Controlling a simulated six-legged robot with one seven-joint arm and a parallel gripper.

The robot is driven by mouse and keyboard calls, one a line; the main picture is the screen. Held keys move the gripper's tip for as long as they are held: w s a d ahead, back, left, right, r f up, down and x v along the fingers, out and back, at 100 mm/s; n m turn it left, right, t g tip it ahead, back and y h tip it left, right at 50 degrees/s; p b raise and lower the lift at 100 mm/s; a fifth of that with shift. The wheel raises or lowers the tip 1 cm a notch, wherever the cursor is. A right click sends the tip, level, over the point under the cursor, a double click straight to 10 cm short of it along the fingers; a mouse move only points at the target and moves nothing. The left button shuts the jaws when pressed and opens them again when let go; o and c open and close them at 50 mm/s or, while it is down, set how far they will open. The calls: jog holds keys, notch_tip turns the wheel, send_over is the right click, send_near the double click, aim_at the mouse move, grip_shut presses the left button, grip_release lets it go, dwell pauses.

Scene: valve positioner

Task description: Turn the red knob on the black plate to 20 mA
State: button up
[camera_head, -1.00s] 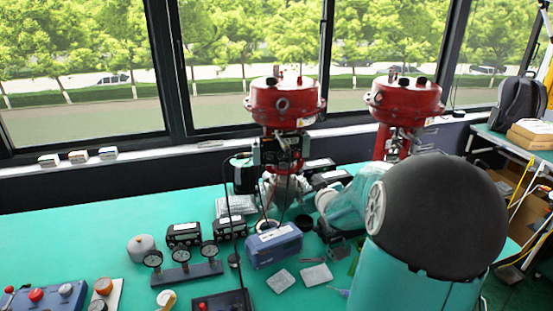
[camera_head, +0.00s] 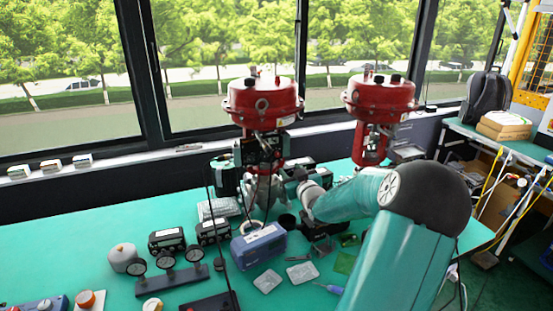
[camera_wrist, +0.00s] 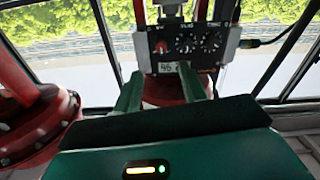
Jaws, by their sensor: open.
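The black plate (camera_wrist: 187,45) is in the upper middle of the wrist view, with a red knob (camera_wrist: 160,47) at its left and two more round dials to the right. The knob's setting is too small to read. A small display (camera_wrist: 168,67) with dark digits sits below the knob; I cannot read it surely. The plate also shows small in the head view (camera_head: 264,151), on the left red-topped valve (camera_head: 263,103). My gripper (camera_wrist: 161,76) is open and empty, its two green fingers pointing at the plate from just below the knob. I see no contact.
A second red-topped valve (camera_head: 380,100) stands to the right. The green table (camera_head: 60,236) holds a blue-grey box (camera_head: 258,246), three gauges on a stand (camera_head: 172,280) and black meters (camera_head: 166,240). In the wrist view a red valve part (camera_wrist: 35,120) lies close at the left.

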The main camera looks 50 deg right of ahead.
aim_at(278, 156)
jog(key=x, duration=1)
jog(key=shift+a, duration=0.1)
grip_shut()
